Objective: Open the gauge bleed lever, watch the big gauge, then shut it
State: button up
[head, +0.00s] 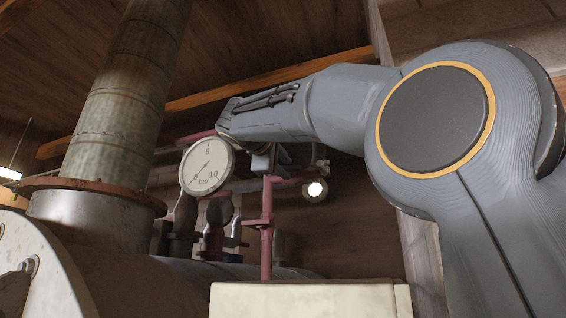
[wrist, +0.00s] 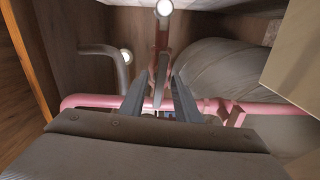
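The big gauge (head: 207,166) is a round white dial marked 0, 5, 10 and bar, at the left of my forearm in the head view. Its thin needle seems to point to the lower left, near 0. In the wrist view my gripper (wrist: 160,84) has its two grey fingers apart. A narrow reddish-grey upright bar (wrist: 160,82), perhaps the bleed lever, shows between them in line with a red pipe. I cannot tell whether a finger touches it. In the head view my gripper is mostly hidden behind and below the end of my arm.
A horizontal red pipe (wrist: 90,101) crosses beneath the fingers. A grey bent pipe (wrist: 118,66) stands left, and a large grey rounded vessel (wrist: 225,75) lies right. In the head view a rusty flue (head: 125,95) rises left, and a cream box (head: 305,301) stands in front.

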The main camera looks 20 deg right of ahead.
jog(key=shift+w, duration=0.1)
jog(key=shift+a, duration=0.1)
grip_shut()
jog(key=shift+f+b, duration=0.1)
jog(key=shift+b, duration=0.2)
jog(key=m+b, duration=0.9)
jog(key=m, duration=0.8)
jog(key=shift+w+b, duration=0.1)
jog(key=shift+b, duration=0.2)
dwell(0.3)
